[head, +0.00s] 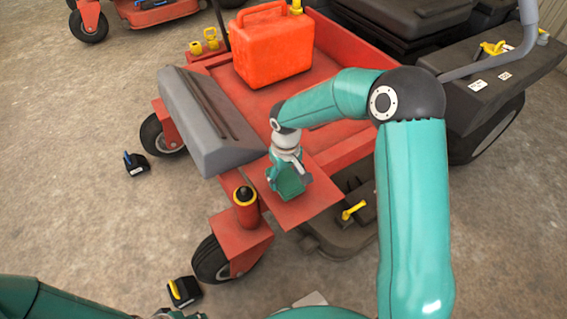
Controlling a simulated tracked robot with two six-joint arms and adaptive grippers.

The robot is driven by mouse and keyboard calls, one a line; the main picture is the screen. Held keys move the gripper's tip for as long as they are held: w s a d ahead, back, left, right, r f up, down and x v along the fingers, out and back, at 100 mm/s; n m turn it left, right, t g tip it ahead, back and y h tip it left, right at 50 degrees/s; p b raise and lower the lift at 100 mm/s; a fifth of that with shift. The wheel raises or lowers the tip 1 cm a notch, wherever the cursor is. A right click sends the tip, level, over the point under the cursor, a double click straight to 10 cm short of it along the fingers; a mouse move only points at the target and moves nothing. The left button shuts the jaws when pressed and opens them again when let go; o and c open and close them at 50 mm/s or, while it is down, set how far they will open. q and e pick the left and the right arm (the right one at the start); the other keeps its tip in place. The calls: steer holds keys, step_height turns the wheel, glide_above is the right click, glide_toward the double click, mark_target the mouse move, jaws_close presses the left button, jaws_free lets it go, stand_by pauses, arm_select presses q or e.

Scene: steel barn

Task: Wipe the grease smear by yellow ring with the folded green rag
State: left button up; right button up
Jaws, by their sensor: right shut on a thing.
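My right gripper (288,178) points down at the red deck plate (318,205) at the front of the mower, shut on the folded green rag. The rag is hard to tell apart from the teal gripper at this size, and I cannot tell whether it touches the plate. The yellow ring (244,196) sits around a short red post with a black top, just left of the gripper. I see no grease smear; the gripper covers part of the plate by the ring. My left gripper is not in view; only part of my left arm shows at the bottom left.
An orange fuel can (272,46) stands on the mower behind the gripper. A grey sloped footrest (208,120) is left of it. A yellow-handled part (353,210) lies right of the plate.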

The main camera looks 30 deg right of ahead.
steer(key=shift+r+p, duration=1.5)
steer(key=shift+r, duration=0.95)
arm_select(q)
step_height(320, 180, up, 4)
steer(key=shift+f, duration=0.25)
